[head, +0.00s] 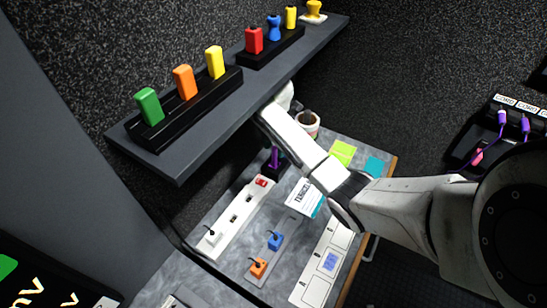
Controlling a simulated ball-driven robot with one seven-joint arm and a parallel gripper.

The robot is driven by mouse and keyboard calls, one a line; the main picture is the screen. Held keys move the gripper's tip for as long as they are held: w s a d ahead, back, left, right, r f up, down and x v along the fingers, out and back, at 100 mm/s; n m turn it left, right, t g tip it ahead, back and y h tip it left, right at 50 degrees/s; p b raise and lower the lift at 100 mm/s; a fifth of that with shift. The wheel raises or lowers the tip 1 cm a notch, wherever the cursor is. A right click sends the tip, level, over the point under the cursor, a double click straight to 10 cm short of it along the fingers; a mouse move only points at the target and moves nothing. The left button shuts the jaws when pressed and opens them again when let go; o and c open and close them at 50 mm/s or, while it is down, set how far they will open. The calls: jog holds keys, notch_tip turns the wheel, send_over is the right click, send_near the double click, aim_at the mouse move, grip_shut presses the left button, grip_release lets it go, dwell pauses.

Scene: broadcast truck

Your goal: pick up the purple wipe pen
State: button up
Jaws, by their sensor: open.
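A small upright purple piece (275,156) stands in a dark holder (270,173) at the back left of the desk. It looks like the purple wipe pen, though it is small in the picture. My arm reaches in from the right, and its forward links pass above the desk just right of the purple piece. The far end of the arm goes up behind the shelf edge. My gripper's fingers do not show, so I cannot see where they are relative to the pen.
A dark shelf (150,160) with colored blocks in black racks overhangs the desk's back. A white power strip (226,232), blue and orange plugs, a card (301,197), sticky notes (342,152) and a cup (308,124) crowd the desk. Purple cables (502,118) are at far right.

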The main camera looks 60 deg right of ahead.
aim_at(275, 157)
jog(key=shift+s+a+f+p, duration=0.15)
jog(key=shift+f+p, duration=0.15)
jog(key=shift+f, duration=1.05)
jog(key=shift+w+a+f+p, duration=0.1)
jog(key=shift+f+p, duration=0.15)
jog(key=shift+f, duration=1.05)
grip_shut()
